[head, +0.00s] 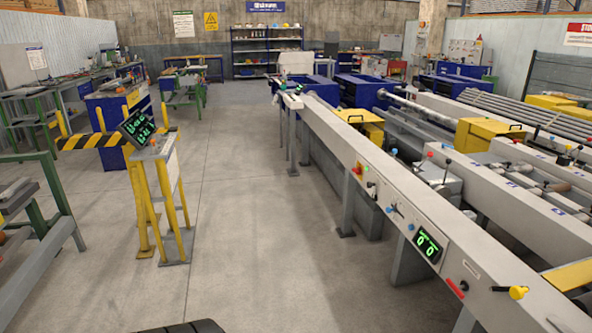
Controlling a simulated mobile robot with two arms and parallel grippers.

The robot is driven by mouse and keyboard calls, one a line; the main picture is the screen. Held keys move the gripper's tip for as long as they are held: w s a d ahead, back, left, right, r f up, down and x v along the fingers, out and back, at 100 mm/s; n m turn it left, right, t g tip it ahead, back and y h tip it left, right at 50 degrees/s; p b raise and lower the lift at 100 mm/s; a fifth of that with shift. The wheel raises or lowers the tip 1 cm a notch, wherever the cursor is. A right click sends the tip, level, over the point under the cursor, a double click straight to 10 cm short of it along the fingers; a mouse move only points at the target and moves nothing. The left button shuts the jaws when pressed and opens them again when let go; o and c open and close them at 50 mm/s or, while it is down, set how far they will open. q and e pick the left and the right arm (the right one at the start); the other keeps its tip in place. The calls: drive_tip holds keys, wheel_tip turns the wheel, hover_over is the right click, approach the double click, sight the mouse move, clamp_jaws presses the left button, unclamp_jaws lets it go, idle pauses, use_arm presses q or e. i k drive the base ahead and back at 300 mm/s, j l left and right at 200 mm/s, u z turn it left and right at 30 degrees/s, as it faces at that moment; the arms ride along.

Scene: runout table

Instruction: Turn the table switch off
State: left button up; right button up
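The runout table (345,150) runs from the lower right toward the back, with controls along its near side. Neither of my grippers is in view.
A yellow-legged stand (165,195) with a tilted green-lit screen (137,125) stands left of centre. A striped barrier (95,140) is behind it. A green-framed bench (35,225) is at the left edge. The concrete floor (255,220) between stand and table is clear.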

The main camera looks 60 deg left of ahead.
sight(356, 171)
drive_tip(key=u, duration=1.55)
drive_tip(key=i+j+z, duration=0.1)
drive_tip(key=i, duration=0.25)
drive_tip(key=j, duration=0.1)
